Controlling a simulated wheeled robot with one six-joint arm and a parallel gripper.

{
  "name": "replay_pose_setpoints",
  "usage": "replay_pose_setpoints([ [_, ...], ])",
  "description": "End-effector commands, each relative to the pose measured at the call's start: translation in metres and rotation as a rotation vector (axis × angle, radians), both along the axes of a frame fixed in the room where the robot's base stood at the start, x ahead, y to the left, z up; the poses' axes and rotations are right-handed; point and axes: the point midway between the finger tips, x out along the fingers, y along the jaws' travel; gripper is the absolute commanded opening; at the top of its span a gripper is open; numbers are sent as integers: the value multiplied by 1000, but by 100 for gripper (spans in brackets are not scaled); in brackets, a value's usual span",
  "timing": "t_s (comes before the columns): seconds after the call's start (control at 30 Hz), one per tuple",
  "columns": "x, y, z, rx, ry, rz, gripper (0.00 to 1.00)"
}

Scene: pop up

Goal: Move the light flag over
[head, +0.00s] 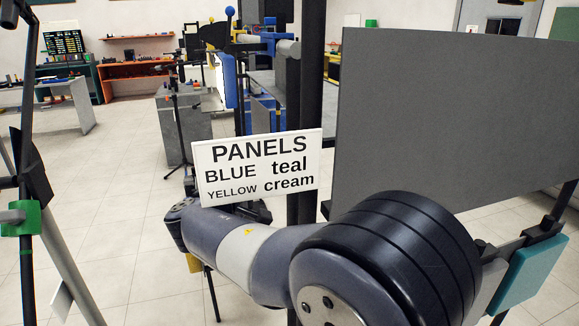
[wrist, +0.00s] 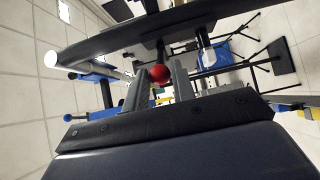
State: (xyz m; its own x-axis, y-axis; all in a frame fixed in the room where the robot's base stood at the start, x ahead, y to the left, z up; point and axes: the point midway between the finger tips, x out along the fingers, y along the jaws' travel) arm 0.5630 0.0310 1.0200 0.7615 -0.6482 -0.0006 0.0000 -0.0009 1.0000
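No thing is labelled as the light flag; a large flat grey panel (head: 450,110) stands upright at the right of the head view and may be it. In the wrist view, my gripper (wrist: 160,70) points at a red ball knob (wrist: 160,75) below a long dark bar (wrist: 190,22). Its two grey fingers are apart, one on each side of the knob. Whether they touch the knob I cannot tell. My gripper is not visible in the head view, where my arm fills the lower middle.
A white sign (head: 257,166) reads PANELS, BLUE teal, YELLOW cream. A teal panel (head: 522,272) is at the lower right. A blue ball knob (head: 230,11) tops a rod behind. Dark poles stand mid-view and at left. Tiled floor (head: 110,200) is open at left.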

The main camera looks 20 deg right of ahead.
Motion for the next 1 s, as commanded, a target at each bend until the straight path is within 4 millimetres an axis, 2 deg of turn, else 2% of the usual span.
replay_pose_setpoints([
  [0.03,0,0,0,0,0,0,20],
  [0.2,0,0,0,0,0,0,8],
  [0.37,-1,-2,-1,0,0,0,8],
  [0.8,-15,-27,-2,1,-1,-3,8],
  [1.0,-15,-28,-1,0,1,-2,8],
])
